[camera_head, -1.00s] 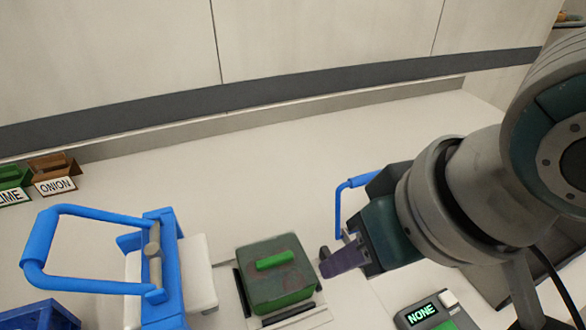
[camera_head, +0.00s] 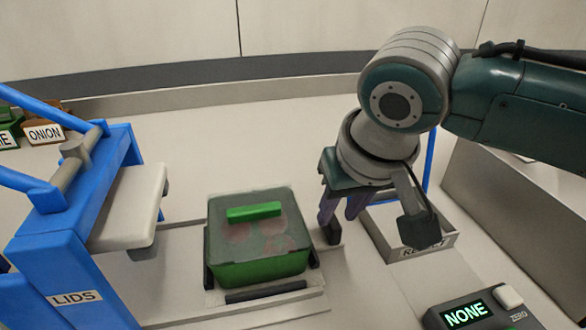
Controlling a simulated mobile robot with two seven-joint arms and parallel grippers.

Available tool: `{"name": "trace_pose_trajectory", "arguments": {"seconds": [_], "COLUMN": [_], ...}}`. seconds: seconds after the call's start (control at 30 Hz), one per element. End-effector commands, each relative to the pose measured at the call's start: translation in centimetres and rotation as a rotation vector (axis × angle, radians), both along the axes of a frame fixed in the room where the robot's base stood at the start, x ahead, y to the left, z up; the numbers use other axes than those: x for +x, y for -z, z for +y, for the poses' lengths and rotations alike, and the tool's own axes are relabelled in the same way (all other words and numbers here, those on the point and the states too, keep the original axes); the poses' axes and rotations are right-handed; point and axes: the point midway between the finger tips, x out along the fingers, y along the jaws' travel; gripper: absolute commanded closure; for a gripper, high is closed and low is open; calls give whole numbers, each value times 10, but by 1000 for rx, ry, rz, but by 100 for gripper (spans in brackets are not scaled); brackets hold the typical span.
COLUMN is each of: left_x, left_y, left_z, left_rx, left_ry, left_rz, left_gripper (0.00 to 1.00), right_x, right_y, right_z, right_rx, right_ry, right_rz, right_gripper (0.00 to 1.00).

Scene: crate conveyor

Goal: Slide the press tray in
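The press tray (camera_head: 284,313) is a pale plate on rails in the lower middle, to the right of the blue press (camera_head: 50,255). A green crate (camera_head: 262,268) with a see-through lid and a green lid handle (camera_head: 254,212) sits on it between dark stops. The press's white pressing block (camera_head: 127,205) is left of the crate, and the crate is not under it. My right gripper (camera_head: 341,220) points down just right of the crate, its purple fingers apart, close to a small dark post (camera_head: 331,231). Whether it touches the post is unclear. My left gripper is out of view.
A reject bin (camera_head: 437,244) stands right of my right gripper. A scale display reading NONE (camera_head: 466,314) is at the lower right. Green and brown holders, one labelled ONION (camera_head: 45,133), stand at the back left. The counter behind the crate is clear.

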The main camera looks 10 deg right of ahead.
Motion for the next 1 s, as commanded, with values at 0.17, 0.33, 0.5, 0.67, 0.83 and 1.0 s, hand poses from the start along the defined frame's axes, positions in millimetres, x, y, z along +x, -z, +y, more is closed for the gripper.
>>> {"name": "trace_pose_trajectory", "arguments": {"seconds": [0.17, 0.33, 0.5, 0.67, 0.83, 1.0], "left_x": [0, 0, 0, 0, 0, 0], "left_y": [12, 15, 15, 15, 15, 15], "left_z": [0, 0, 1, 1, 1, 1], "left_rx": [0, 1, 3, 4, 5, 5], "left_ry": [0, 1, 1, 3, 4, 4], "left_rz": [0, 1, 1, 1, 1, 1], "left_gripper": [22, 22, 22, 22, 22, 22], "right_x": [11, 15, 16, 16, 16, 16], "right_y": [27, 37, 38, 38, 38, 38], "right_z": [0, 1, 1, 1, 1, 1], "right_rx": [-1, 0, 1, 1, 1, 1], "right_ry": [0, 0, -1, -1, -1, -1], "right_rz": [-1, -1, -3, -2, -2, -2], "right_gripper": [65, 65, 65, 68, 88, 100]}}
